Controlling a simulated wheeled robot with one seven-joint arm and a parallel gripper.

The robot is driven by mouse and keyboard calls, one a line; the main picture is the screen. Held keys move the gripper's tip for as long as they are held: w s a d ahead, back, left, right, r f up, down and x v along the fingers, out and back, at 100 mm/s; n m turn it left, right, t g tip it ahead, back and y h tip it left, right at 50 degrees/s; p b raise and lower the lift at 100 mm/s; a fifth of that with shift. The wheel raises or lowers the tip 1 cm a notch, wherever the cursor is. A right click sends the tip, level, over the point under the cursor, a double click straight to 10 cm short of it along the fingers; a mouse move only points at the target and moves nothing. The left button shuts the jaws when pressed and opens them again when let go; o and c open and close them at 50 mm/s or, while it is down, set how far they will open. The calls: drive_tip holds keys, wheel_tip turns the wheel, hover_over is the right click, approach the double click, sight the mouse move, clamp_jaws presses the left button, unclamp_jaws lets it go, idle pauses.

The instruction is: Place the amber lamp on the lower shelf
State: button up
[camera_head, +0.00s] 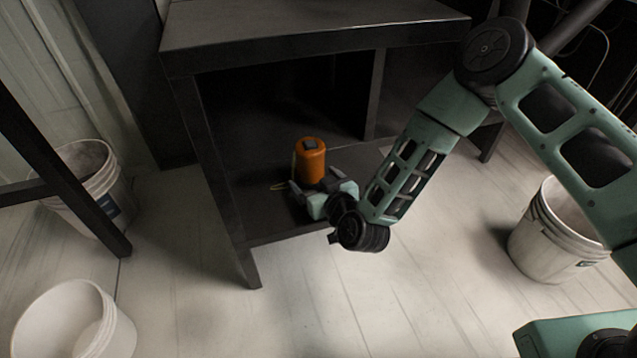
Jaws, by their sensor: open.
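The amber lamp (311,160) is an orange cylinder with a dark cap on top. It stands upright at the lower shelf (262,222) of a dark table, under the tabletop. My gripper (312,187) is at the lamp's lower part, with its fingers open on either side of it. The lamp's base is hidden behind the gripper, so its contact with the shelf does not show. A thin yellowish loop (279,187) lies at the lamp's left.
The tabletop (300,25) overhangs the shelf, and a front leg (215,170) stands left of the lamp. White buckets stand at the left (85,165), lower left (75,325) and right (550,240). The floor in front is clear.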

drive_tip(key=shift+s+d+r, duration=0.1)
drive_tip(key=shift+s+r, duration=0.05)
drive_tip(key=shift+r, duration=0.1)
drive_tip(key=p+v, duration=0.6)
drive_tip(key=v, duration=0.6)
drive_tip(key=s+a+r+n+g, duration=0.2)
drive_tip(key=a+r+n+g, duration=0.25)
drive_tip(key=r+g, duration=0.45)
drive_tip(key=s+d+r+m+g+h, duration=0.1)
drive_tip(key=s+d+r+g+h, duration=0.1)
drive_tip(key=s+d+r, duration=0.4)
drive_tip(key=s+d+r+m+g+h, duration=0.1)
drive_tip(key=s+d+r+g+h, duration=0.1)
drive_tip(key=s+d+r, duration=0.4)
drive_tip(key=s+r+h, duration=0.1)
drive_tip(key=s+r, duration=0.2)
drive_tip(key=s, duration=0.3)
drive_tip(key=shift+d+g+h, duration=0.3)
drive_tip(key=shift+d+h, duration=0.1)
drive_tip(key=shift+r, duration=0.1)
